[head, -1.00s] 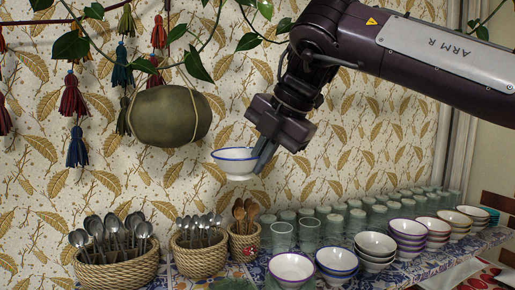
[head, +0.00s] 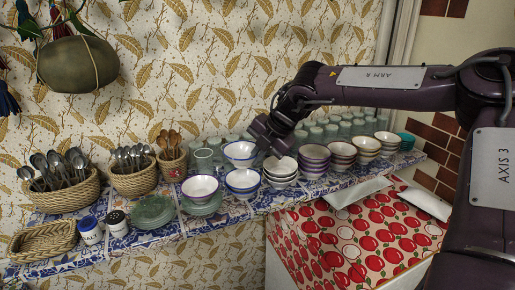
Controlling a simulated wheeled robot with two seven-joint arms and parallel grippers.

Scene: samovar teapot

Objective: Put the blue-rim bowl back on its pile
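The blue-rim bowl (head: 240,153) is white with a blue rim and hangs upright in the air in the head view. My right gripper (head: 260,149) is shut on its right side, with the fingertips partly hidden by the bowl. Its pile (head: 243,182), also white with a blue rim, stands on the tiled shelf almost straight below the held bowl. A small gap seems to separate them. My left gripper is not in view.
Purple-rim bowls (head: 314,159) are farther right. Glasses (head: 205,160) line the back. Green plates (head: 152,211) lie to the left.

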